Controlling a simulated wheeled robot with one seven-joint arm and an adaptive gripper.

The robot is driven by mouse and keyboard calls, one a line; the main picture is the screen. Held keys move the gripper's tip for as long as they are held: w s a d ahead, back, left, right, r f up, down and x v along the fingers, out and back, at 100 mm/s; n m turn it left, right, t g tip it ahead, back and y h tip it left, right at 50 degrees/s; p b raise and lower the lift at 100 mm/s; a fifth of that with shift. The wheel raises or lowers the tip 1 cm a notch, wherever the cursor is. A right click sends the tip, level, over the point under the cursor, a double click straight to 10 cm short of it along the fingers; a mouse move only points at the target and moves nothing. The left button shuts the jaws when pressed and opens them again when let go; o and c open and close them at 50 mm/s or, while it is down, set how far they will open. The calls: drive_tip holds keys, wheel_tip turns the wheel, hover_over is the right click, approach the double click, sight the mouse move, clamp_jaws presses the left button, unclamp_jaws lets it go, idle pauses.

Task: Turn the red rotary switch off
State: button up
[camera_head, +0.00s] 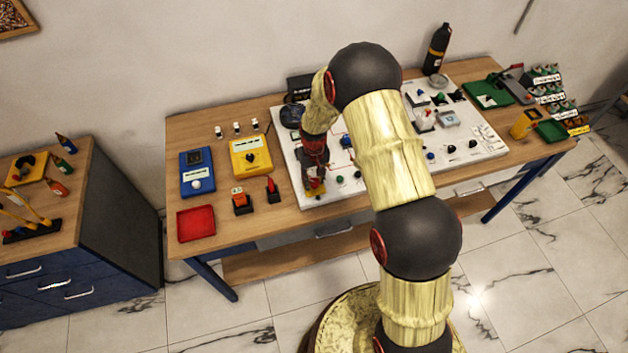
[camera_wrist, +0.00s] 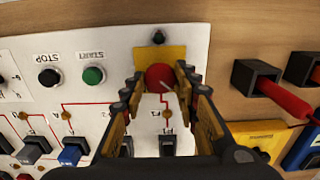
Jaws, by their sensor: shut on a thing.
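The red rotary switch (camera_wrist: 159,76) is a round red knob on a yellow plate (camera_wrist: 172,53) at the edge of the white panel (camera_wrist: 110,55). A thin pale mark on the knob slants toward the lower right in the wrist view. My gripper (camera_wrist: 160,84) is shut on the knob, one finger at each side. In the head view my gripper (camera_head: 315,186) is low over the front left corner of the panel, and it mostly hides the switch there.
Black STOP (camera_wrist: 49,77) and green START (camera_wrist: 93,75) buttons sit beside the switch. Red-handled (camera_wrist: 284,96) and orange (camera_head: 241,201) devices stand on the table near the panel. A yellow meter (camera_head: 250,155) and red tray (camera_head: 196,222) lie farther left.

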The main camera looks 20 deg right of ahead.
sight(314, 182)
drive_tip(key=shift+w, duration=0.1)
idle(0.3)
drive_tip(key=o, duration=1.2)
drive_tip(key=shift+c, duration=0.2)
drive_tip(key=shift+r, duration=0.1)
wheel_tip(314, 182, up, 12)
